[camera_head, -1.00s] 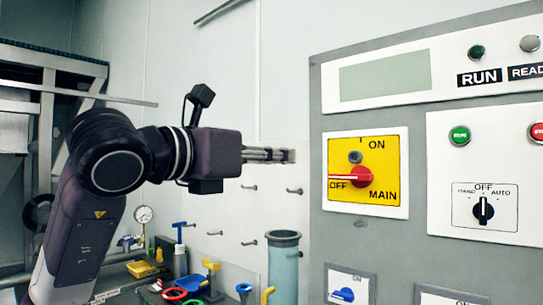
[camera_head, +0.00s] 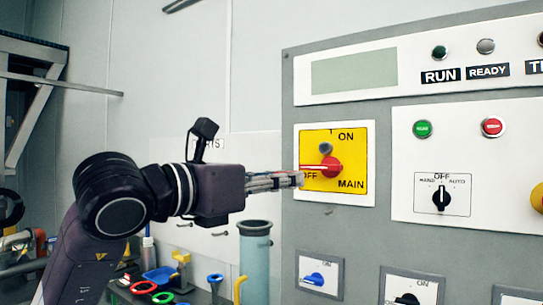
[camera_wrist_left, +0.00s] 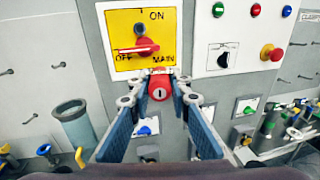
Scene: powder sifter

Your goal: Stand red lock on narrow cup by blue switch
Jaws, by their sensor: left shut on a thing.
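A red lock (camera_wrist_left: 159,86) with a keyhole face shows in the left wrist view between the fingertips of my left gripper (camera_head: 298,180), which is shut on it. In the head view the fingers hide most or all of the lock. The fingertips are at the lower left of the yellow main switch plate (camera_head: 352,148); I cannot tell whether the lock touches it. A tall teal, open-topped cylinder (camera_head: 255,262), probably the narrow cup, stands below the gripper. A blue switch (camera_head: 314,279) is to its right on the panel. My right gripper is not in view.
The grey control panel (camera_head: 290,225) fills the right side, with a red main switch handle (camera_head: 330,166) close to my fingertips. Coloured tools, including a red ring handle (camera_head: 143,287), crowd the bench at lower left. Wall pegs sit behind the arm.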

